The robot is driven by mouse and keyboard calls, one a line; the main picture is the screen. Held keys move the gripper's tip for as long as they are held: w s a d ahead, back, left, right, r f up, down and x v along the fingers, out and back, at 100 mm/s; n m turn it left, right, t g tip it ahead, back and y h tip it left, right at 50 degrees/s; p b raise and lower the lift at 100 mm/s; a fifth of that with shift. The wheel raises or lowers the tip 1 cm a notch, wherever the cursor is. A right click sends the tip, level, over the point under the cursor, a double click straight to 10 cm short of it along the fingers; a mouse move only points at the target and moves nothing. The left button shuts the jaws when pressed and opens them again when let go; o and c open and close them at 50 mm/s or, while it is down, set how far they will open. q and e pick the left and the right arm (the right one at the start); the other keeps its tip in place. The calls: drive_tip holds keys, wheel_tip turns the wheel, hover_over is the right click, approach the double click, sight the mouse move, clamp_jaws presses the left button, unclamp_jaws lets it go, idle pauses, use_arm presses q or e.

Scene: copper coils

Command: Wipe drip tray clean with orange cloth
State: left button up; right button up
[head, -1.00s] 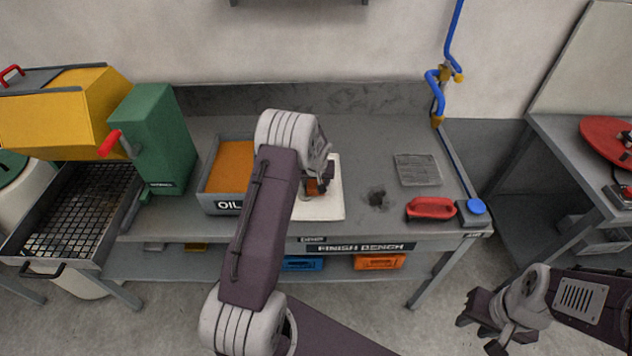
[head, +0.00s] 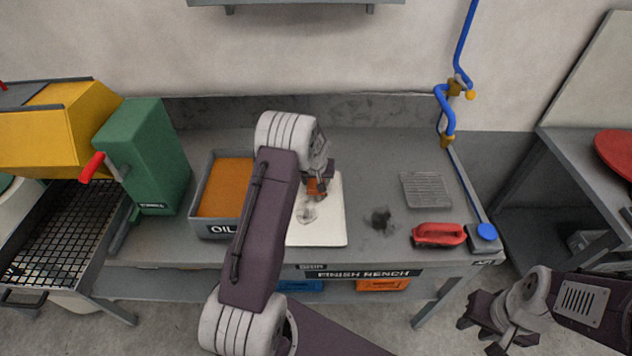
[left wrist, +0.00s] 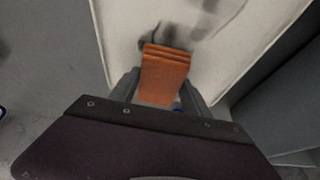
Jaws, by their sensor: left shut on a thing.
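The drip tray (head: 331,230) is a flat white square with a raised rim on the bench, just right of the oil tray. A grey smudge (head: 307,213) marks its surface, and dark stains (left wrist: 190,30) show on it in the left wrist view. My left gripper (head: 318,190) is shut on the folded orange cloth (left wrist: 166,75) over the tray. I cannot tell whether the cloth touches the surface. My left arm hides the tray's left part. My right gripper (head: 480,326) hangs empty in front of the bench, its fingers apart.
An oil tray (head: 222,232) with orange contents stands left of the drip tray, beside a green machine (head: 150,160). A blue hose (head: 447,110) hangs at the back right.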

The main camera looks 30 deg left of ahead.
use_arm(q)
drive_tip(key=shift+w+a+r+p, duration=0.15)
drive_tip(key=shift+w+r+p, duration=0.15)
drive_tip(key=shift+r+p, duration=0.45)
drive_tip(key=v, duration=0.1)
drive_tip(key=p+v, duration=0.1)
drive_tip(key=v, duration=0.1)
drive_tip(key=shift+w+a+p, duration=0.15)
drive_tip(key=shift+p, duration=0.2)
drive_tip(key=shift+w+a+r+p, duration=0.1)
drive_tip(key=shift+w+r+p, duration=0.1)
drive_tip(key=shift+r+p, duration=0.7)
drive_tip(key=shift+r, duration=0.45)
drive_tip(key=shift+s+r+p, duration=0.15)
drive_tip(key=shift+r+p, duration=0.15)
drive_tip(key=shift+f, duration=0.15)
